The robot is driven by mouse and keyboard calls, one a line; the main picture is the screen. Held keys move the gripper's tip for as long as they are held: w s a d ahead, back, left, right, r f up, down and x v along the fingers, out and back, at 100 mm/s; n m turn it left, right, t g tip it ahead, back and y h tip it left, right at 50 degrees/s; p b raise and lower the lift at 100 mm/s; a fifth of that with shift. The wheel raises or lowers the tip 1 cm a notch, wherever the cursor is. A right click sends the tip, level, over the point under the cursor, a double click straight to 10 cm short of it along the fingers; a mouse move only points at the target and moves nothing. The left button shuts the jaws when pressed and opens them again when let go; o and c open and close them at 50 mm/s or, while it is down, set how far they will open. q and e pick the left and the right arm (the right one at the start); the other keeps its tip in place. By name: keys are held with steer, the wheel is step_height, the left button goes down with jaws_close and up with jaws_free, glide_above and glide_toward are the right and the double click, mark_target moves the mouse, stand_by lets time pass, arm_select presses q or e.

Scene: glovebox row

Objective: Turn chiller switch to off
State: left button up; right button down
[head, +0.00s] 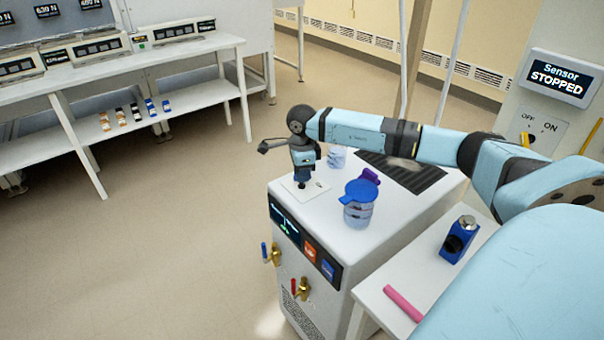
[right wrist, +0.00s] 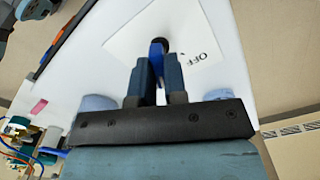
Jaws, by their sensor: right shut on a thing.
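The chiller (head: 330,222) is a white cabinet in the middle of the head view, with a dark display panel on its front. On its top is a white switch plate (head: 312,194). In the right wrist view the plate (right wrist: 130,40) carries the word OFF beside a blue switch handle (right wrist: 157,48). My right gripper (head: 303,180) points down over the plate and is shut on the switch handle; its two fingers (right wrist: 155,68) stand on either side of it. The fingers hide part of the handle, and I cannot tell its exact setting. My left gripper is out of view.
A blue-lidded jar (head: 358,212) and another clear jar (head: 337,158) stand on the chiller top near my right arm. Brass taps (head: 303,288) stick out in front. A side table holds a blue device (head: 459,240) and a pink rod (head: 402,303). A wall panel (head: 556,78) reads "Sensor STOPPED".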

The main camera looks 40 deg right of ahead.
steer(key=shift+n+b, duration=0.9)
steer(key=shift+n, duration=1.5)
steer(key=c, duration=1.2)
jaws_free()
steer(key=shift+o, duration=0.2)
step_height(320, 180, up, 14)
steer(key=shift+p, duration=0.3)
